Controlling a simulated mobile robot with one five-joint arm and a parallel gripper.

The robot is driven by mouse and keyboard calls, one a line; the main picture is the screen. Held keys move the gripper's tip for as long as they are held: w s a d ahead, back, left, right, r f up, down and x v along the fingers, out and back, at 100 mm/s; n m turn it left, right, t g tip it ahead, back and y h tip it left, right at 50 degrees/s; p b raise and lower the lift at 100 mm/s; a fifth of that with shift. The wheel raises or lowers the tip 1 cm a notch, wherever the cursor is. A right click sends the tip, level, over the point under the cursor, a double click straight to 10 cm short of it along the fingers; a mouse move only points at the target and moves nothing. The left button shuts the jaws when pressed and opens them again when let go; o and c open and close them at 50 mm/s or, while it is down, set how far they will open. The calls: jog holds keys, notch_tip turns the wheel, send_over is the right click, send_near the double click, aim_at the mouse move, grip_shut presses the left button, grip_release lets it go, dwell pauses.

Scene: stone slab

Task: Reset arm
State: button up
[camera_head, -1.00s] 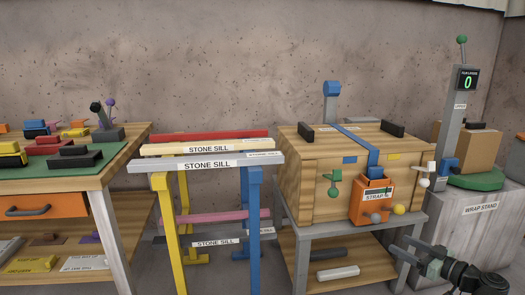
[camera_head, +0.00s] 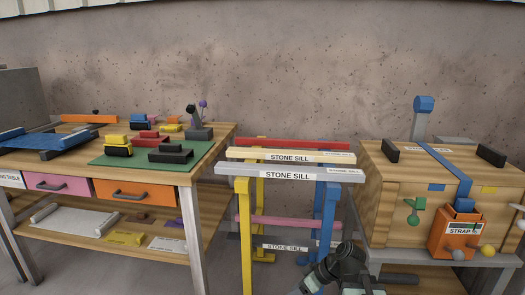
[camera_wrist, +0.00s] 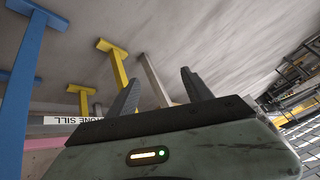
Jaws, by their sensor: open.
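My gripper shows in the wrist view with its two dark fingers (camera_wrist: 160,92) spread apart and nothing between them. In the head view part of my arm shows at the bottom, in front of the trestles and the crate stand; the fingertips are not clear there. Beyond the fingers the wrist view shows yellow trestle legs (camera_wrist: 118,68), a blue leg (camera_wrist: 22,65) and a tilted grey wall or floor surface.
Trestles carry stone sills (camera_head: 290,172) in the middle. A workbench (camera_head: 215,150) with a green mat (camera_head: 115,155) and coloured blocks stands left. A wooden crate (camera_head: 385,205) with a blue strap and an orange strap box (camera_head: 447,242) stands right. Open floor shows between bench and trestles.

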jog(key=s+d+f+m+g+h, duration=0.2)
jog(key=s+d+f+m+h, duration=0.25)
jog(key=d+m+h, duration=0.4)
notch_tip(320, 180, up, 38)
jog(key=a+m+y+p, duration=0.1)
jog(key=p, duration=3.7)
jog(key=shift+a, duration=0.4)
jog(key=shift+r+m, duration=0.1)
jog(key=shift+m, duration=0.15)
